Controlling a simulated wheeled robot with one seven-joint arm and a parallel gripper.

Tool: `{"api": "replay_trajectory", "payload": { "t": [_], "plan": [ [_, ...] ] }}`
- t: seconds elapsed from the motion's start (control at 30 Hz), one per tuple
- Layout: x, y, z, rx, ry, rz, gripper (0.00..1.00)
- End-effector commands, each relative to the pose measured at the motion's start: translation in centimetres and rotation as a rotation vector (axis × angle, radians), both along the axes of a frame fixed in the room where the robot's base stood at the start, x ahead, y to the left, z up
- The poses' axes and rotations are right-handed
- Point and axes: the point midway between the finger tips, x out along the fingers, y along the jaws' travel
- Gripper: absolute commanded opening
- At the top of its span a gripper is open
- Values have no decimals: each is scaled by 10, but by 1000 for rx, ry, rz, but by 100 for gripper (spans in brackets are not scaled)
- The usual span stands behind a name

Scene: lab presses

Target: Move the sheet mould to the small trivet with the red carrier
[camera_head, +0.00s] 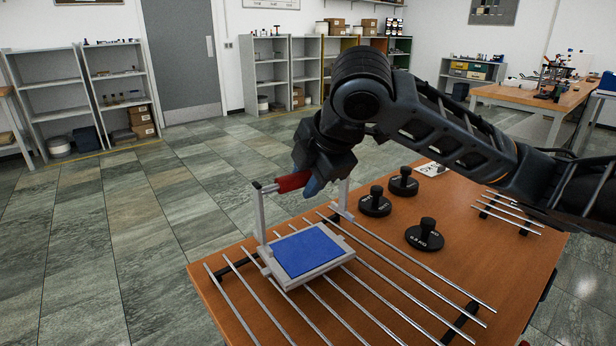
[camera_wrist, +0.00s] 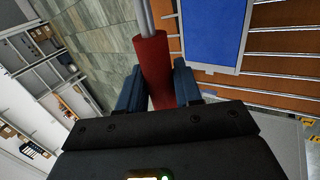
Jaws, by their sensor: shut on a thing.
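The red carrier (camera_head: 292,182) has a red grip on a bar between two pale uprights. My gripper (camera_head: 306,183) is shut on this grip; in the wrist view the red grip (camera_wrist: 153,65) sits between the blue fingers. The sheet mould (camera_head: 307,250), a flat blue panel in a pale grey frame, lies at the foot of the uprights, over a large trivet (camera_head: 385,286) of long metal rods. I cannot tell whether it touches the rods. The blue panel also shows in the wrist view (camera_wrist: 212,30). The small trivet (camera_head: 507,213), with shorter rods, is at the table's right.
Three black weights (camera_head: 425,236) with knobs stand on the wooden table (camera_head: 462,236) between the two trivets. A white card (camera_head: 432,169) lies behind them, partly hidden by my arm. Shelves (camera_head: 118,90) and another bench (camera_head: 530,97) stand farther back.

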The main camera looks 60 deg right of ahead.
Motion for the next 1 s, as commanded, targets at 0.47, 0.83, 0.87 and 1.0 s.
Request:
{"api": "replay_trajectory", "payload": {
  "t": [0.47,0.83,0.87,1.0],
  "plan": [
    [0,0,-14,1,-4,-1,0],
    [0,0,-43,-1,-3,-1,0],
    [0,0,-46,-1,-3,-1,0],
    [0,0,-52,0,-2,-2,0]
  ]
}}
